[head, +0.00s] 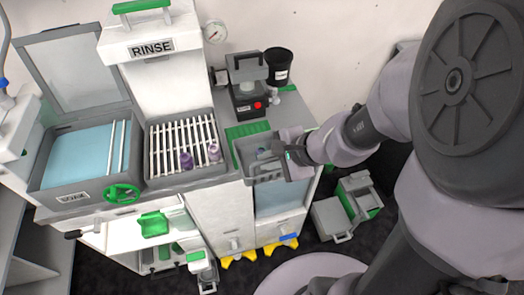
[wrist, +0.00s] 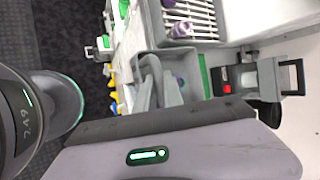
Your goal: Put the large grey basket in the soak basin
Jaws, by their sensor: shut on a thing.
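The large grey basket (head: 243,150) is at the right end of the counter in the head view, beside the green ribbed mat. In the wrist view, the basket (wrist: 188,61) is just beyond my gripper's fingers. My gripper (head: 284,158) is shut on the basket's near right side; in the wrist view, the gripper (wrist: 156,84) covers part of it. Something small and bluish lies inside. Whether the basket touches the counter is unclear. The soak basin (head: 74,191), labelled SOAK, is at the far left, holding pale blue liquid, with its lid (head: 70,70) raised.
Between them is the rinse basin (head: 186,178), with white bars and purple items on them. A black and grey device (head: 248,98) and black cup (head: 278,68) stand behind the basket. A green handwheel (head: 122,194) sticks out at the soak basin's front. Grey boxes (head: 345,210) stand on the floor.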

